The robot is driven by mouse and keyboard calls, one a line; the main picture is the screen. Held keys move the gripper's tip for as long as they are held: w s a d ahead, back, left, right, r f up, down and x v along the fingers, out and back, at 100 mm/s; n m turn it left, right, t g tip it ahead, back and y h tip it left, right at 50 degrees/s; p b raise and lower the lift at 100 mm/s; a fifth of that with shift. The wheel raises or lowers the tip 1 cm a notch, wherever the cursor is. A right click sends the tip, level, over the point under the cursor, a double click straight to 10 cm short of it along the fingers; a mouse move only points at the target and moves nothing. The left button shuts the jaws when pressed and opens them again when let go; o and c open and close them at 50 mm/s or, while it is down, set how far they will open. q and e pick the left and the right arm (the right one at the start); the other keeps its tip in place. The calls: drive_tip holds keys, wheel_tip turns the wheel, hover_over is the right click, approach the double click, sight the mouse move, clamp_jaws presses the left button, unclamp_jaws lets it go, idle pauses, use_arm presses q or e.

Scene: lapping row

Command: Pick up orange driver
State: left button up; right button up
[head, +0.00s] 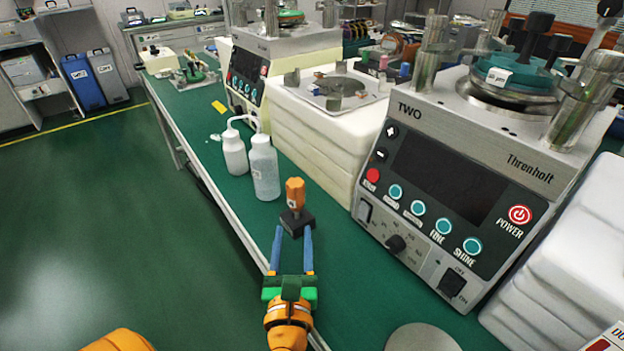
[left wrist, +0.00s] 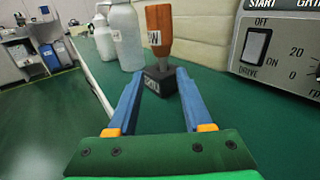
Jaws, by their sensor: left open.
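The orange driver (head: 295,194) stands upright in a small black block (head: 297,222) on the green bench. In the left wrist view the driver (left wrist: 159,32) carries a white label, and the black block (left wrist: 160,80) under it also has a label. My left gripper (head: 293,232) is open, with its two blue fingers pointing toward the block. In the left wrist view the fingers (left wrist: 157,84) are apart, with the block between or just beyond their tips; I cannot tell which. The driver is not gripped. My right gripper is not in view.
Two white squeeze bottles (head: 264,168) stand just behind the driver. A grey machine marked TWO (head: 440,180) is close on the right. White foam blocks (head: 318,130) are behind. A round metal disc (head: 422,338) lies near the front. The bench's left edge is close.

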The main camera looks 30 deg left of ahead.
sight(297, 213)
use_arm(q)
drive_tip(key=shift+w+r, duration=0.1)
drive_tip(key=shift+w, duration=0.05)
drive_tip(key=p+x, duration=0.1)
drive_tip(key=x, duration=0.5)
drive_tip(key=shift+w+r+p, duration=0.1)
drive_tip(key=shift+w+p, duration=0.2)
drive_tip(key=shift+p, duration=0.05)
drive_tip(key=shift+w, duration=0.15)
clamp_jaws()
